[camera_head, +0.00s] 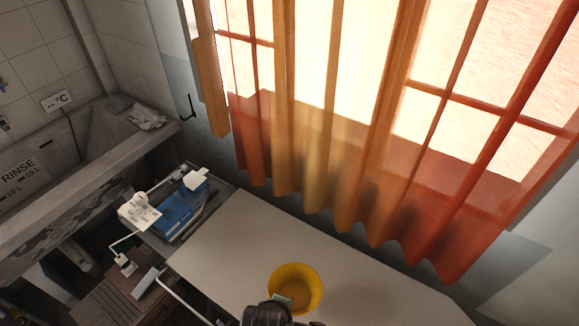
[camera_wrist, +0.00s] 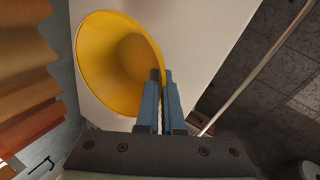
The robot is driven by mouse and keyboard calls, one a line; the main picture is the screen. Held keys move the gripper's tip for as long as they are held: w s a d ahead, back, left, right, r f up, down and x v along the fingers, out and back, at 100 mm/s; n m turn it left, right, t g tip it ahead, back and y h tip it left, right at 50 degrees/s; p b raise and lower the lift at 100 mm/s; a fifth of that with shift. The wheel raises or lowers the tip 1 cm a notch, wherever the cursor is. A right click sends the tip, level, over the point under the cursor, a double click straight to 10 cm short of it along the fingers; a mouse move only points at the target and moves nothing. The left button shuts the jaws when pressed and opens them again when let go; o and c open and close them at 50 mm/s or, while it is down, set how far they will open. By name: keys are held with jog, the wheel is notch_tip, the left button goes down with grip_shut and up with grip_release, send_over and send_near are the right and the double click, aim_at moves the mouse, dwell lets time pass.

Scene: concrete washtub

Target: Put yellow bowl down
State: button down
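The yellow bowl (camera_head: 314,290) is at the near part of the white tabletop (camera_head: 365,285) in the head view, with its open side showing. In the wrist view the bowl (camera_wrist: 105,55) is at the upper left, and its right rim lies between the two blue fingers. My gripper (camera_wrist: 160,76) is closed on that rim. In the head view my gripper (camera_head: 283,300) covers the near left part of the bowl. The bowl appears over the tabletop; I cannot tell whether its base touches it.
A tray (camera_head: 233,188) with a blue item (camera_head: 184,209) and white pieces stands left of the tabletop. A concrete washtub (camera_head: 75,205) is at the far left. Orange curtains (camera_head: 345,190) hang behind the table. The tabletop right of the bowl is clear.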

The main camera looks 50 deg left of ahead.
jog(key=shift+f, duration=2.4)
jog(key=shift+w, duration=0.1)
jog(key=shift+f+b, duration=0.15)
jog(key=shift+b, duration=0.2)
jog(key=c, duration=1.1)
grip_release()
jog(key=shift+o, duration=0.2)
jog(key=p+v, duration=0.2)
jog(key=v, duration=1)
